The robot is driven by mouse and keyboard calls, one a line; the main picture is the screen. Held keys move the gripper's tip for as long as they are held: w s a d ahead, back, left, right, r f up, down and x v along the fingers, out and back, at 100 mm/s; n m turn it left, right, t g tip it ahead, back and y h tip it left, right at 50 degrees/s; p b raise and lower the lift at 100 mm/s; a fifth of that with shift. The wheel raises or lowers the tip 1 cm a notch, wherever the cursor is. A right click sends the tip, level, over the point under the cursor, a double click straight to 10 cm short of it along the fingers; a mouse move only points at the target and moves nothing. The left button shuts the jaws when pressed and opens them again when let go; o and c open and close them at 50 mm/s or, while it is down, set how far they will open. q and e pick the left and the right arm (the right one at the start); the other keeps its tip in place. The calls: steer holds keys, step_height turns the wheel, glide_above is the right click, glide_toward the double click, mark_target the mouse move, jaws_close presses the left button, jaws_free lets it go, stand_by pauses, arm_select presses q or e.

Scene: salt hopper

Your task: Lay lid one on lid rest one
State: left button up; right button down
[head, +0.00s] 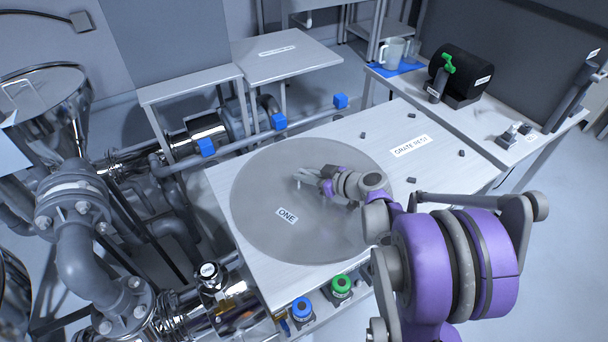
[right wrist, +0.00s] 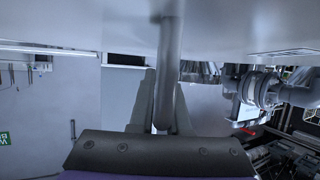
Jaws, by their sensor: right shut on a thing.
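Lid one (head: 286,235), a large round grey disc labelled ONE, lies level over the left part of the white table (head: 222,200). I cannot tell whether it touches the tabletop or hangs just above it. My right gripper (head: 304,182) is at the middle of the lid, shut on its handle. In the right wrist view the grey handle bar (right wrist: 168,75) stands between the two fingers, against the lid's pale face (right wrist: 70,22). No lid rest one label is readable; the lid may cover it. My left gripper is out of view.
The table's right part has a GRATE REST label (head: 410,146) among several small dark pegs. A side table (head: 285,63) stands behind. A bench at right holds a mug (head: 391,52) and a black drum (head: 468,72). Pipes and a steel hopper (head: 45,95) crowd the left.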

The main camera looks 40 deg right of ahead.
steer(key=c, duration=1.3)
jaws_free()
steer(key=shift+f, duration=0.15)
steer(key=o, duration=0.4)
steer(key=shift+r, duration=0.25)
steer(key=p+v, duration=0.1)
steer(key=v, duration=1.1)
steer(key=shift+f+p, duration=0.15)
steer(key=shift+p, duration=0.15)
